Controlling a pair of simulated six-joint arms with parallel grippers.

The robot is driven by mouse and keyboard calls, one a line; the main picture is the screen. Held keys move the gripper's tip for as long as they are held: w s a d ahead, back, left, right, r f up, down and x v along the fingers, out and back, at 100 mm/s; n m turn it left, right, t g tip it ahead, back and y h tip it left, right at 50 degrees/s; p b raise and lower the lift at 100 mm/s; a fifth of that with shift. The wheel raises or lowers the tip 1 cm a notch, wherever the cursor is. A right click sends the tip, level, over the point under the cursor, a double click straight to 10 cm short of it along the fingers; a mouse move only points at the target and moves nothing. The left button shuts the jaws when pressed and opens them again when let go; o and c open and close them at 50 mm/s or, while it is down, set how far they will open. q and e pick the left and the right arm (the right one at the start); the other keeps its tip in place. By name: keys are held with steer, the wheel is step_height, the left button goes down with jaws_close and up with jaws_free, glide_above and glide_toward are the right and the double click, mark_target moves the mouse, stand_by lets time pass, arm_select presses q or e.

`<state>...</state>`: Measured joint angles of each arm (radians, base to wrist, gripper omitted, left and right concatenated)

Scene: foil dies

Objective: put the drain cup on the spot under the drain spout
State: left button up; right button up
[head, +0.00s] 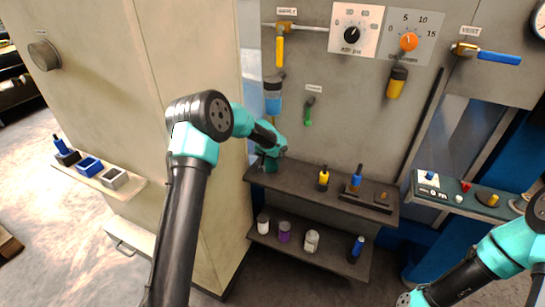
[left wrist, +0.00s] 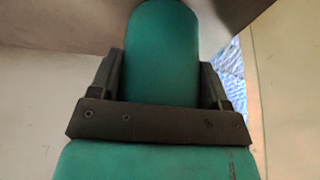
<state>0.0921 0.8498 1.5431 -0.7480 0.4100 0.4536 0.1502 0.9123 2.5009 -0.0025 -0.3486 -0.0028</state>
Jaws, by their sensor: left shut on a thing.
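My left gripper (head: 270,158) is at the left end of the upper dark shelf, below a bowl of blue liquid (head: 273,98). In the left wrist view the left gripper (left wrist: 160,82) is shut on a green, rounded thing, which I take to be the drain cup (left wrist: 163,45). In the head view the cup is mostly hidden by the gripper and wrist, and I cannot tell whether it touches the shelf. A green lever (head: 308,115) hangs under a small label on the panel. The spot under the spout is not clearly visible. My right gripper is out of view.
The lower shelf (head: 330,264) holds several small containers. A pale cabinet (head: 110,100) stands left of the panel.

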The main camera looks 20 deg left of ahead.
arm_select(q)
steer(key=shift+w, duration=0.95)
steer(key=shift+f, duration=0.3)
steer(key=shift+f, duration=0.15)
steer(key=o, duration=0.9)
steer(key=shift+o, duration=0.2)
steer(key=shift+r, duration=0.45)
steer(key=shift+s+r, duration=0.3)
steer(key=shift+s, duration=0.05)
steer(key=s, duration=1.1)
steer(key=shift+s+a, duration=0.15)
steer(key=shift+s, duration=0.2)
